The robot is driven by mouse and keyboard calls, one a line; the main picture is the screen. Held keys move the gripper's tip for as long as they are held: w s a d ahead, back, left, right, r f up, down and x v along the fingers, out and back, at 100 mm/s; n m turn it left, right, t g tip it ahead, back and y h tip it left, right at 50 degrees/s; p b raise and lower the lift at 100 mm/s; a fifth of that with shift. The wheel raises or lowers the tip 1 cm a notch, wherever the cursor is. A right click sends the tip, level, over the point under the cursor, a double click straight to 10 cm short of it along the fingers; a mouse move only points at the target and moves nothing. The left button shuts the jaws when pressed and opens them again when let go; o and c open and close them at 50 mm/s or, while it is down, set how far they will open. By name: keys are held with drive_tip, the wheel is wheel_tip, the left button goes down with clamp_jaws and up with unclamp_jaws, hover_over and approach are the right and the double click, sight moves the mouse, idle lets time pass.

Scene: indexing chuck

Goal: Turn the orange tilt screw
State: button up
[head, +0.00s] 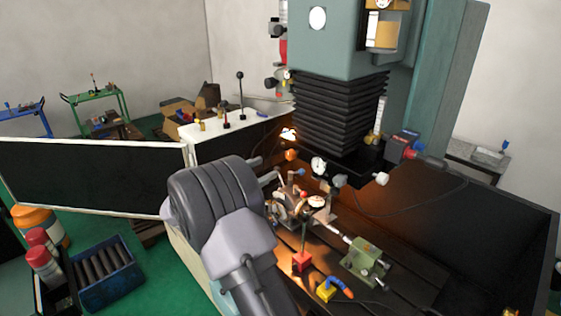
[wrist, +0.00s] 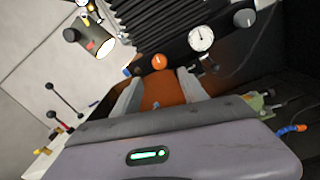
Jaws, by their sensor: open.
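The orange tilt screw shows in the wrist view as a round orange knob (wrist: 159,62) with a small pale mark on its face. It lies just beyond the fingertips, between them in the picture. My gripper (wrist: 160,78) is open, with one pale finger on each side and nothing held. I cannot tell the gap between fingertips and knob. In the head view an orange knob (head: 291,155) shows beyond my arm, below the black bellows. My arm hides most of my gripper there.
Black bellows (head: 338,110) hang above.

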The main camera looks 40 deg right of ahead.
drive_tip(key=a, duration=0.7)
drive_tip(key=shift+s+a, duration=0.25)
drive_tip(key=shift+s, duration=0.15)
